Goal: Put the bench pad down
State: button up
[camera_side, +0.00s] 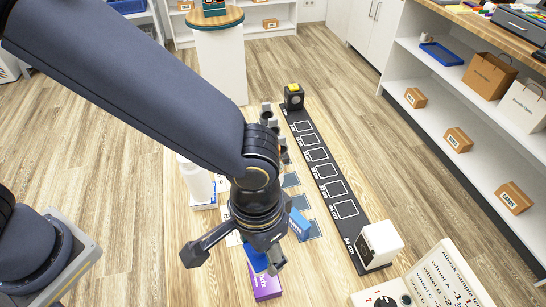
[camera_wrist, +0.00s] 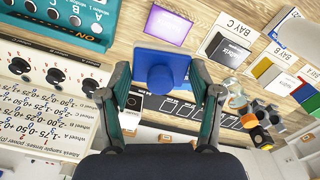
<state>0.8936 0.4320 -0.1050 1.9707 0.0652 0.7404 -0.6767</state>
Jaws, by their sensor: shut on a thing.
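The bench pad appears to be the blue piece (camera_wrist: 150,58) with a flat squarish plate and a rounded knob, in the middle of the wrist view. My gripper (camera_wrist: 162,88) is shut on its knob, one finger on each side. In the side view my gripper (camera_side: 238,258) hangs over the near part of the wooden table, with the blue piece (camera_side: 255,261) partly hidden between its fingers. I cannot tell whether the plate touches the table.
A purple box (camera_side: 265,284) lies close to the gripper. A long black strip with outlined squares (camera_side: 331,187) runs along the right, with a white block (camera_side: 381,243) at its near end. The wrist view shows a BAY C card (camera_wrist: 230,47) and a knob panel (camera_wrist: 50,72).

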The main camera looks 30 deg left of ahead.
jog(key=r, duration=0.4)
jog(key=shift+w+a+r, duration=0.25)
jog(key=shift+w+a, duration=0.05)
jog(key=shift+w, duration=0.1)
jog(key=w+a+n, duration=0.7)
jog(key=w+a, duration=0.6)
jog(key=a, duration=0.2)
jog(key=w+a+n, duration=0.2)
jog(key=a+n, duration=0.6)
jog(key=a, duration=1.8)
jog(key=shift+a+f+n, duration=0.15)
jog(key=shift+n, duration=0.25)
jog(key=f, duration=1.1)
jog(key=shift+w, duration=0.35)
jog(key=w+f, duration=0.3)
jog(key=w, duration=0.1)
jog(key=w+a+f, duration=0.1)
jog(key=w+f, duration=0.2)
jog(key=w, duration=0.1)
jog(key=w+a+f, duration=0.1)
jog(key=w+f, duration=0.2)
jog(key=w, duration=0.1)
jog(key=shift+w+a+f, duration=0.1)
jog(key=shift+w+f, duration=0.1)
jog(key=shift+w, duration=0.2)
jog(key=shift+w+f, duration=0.15)
jog(key=shift+f, duration=0.75)
jog(key=shift+w+f, duration=0.15)
jog(key=shift+f, duration=0.7)
